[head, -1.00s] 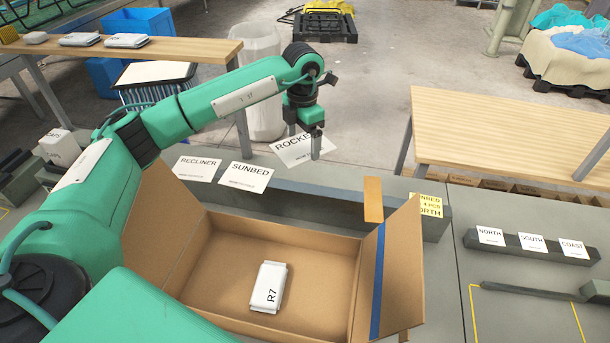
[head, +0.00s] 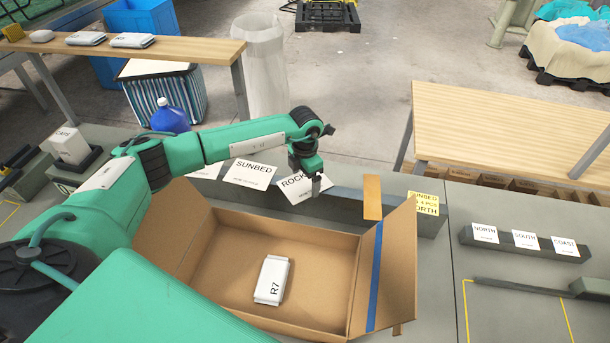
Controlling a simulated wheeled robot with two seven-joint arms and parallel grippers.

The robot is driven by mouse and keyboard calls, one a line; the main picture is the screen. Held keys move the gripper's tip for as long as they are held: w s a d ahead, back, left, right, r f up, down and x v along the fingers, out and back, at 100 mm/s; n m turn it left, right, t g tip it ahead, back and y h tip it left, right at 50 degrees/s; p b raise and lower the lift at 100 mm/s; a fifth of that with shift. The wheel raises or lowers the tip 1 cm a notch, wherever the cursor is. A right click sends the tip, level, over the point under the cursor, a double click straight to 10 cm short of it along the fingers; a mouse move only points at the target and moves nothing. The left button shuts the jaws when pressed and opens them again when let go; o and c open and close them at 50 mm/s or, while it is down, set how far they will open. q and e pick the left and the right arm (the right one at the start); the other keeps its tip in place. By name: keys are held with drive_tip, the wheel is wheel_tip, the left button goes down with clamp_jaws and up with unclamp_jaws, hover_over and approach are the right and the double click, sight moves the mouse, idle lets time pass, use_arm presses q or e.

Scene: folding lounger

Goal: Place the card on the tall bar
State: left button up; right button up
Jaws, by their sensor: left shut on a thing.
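The white ROCKER card (head: 296,187) is in my left gripper (head: 316,187), tilted, its right part covered by the fingers. My left gripper is shut on it. The long grey tall bar (head: 429,228) runs behind the cardboard box. The card is at the bar, right of the SUNBED card (head: 250,174); I cannot tell whether it touches the bar. Another white card, mostly hidden by my left arm, stands left of SUNBED. A yellow card (head: 425,203) is on the bar's right end. My right gripper is not in view.
An open cardboard box (head: 225,285) holding a white R7 packet (head: 271,280) stands in front of the bar. A tan upright strip (head: 372,197) rises near its right flap. A lower bar (head: 460,236) at right carries NORTH, SOUTH and COAST cards.

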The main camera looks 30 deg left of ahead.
sight(305, 184)
use_arm(q)
drive_tip(key=shift+f, duration=0.1)
drive_tip(key=o, duration=0.5)
drive_tip(key=shift+f, duration=0.1)
drive_tip(key=shift+o, duration=0.9)
drive_tip(key=shift+r, duration=0.2)
drive_tip(key=shift+r, duration=0.15)
wheel_tip(305, 184, up, 12)
drive_tip(key=b, duration=0.4)
drive_tip(key=shift+b, duration=0.3)
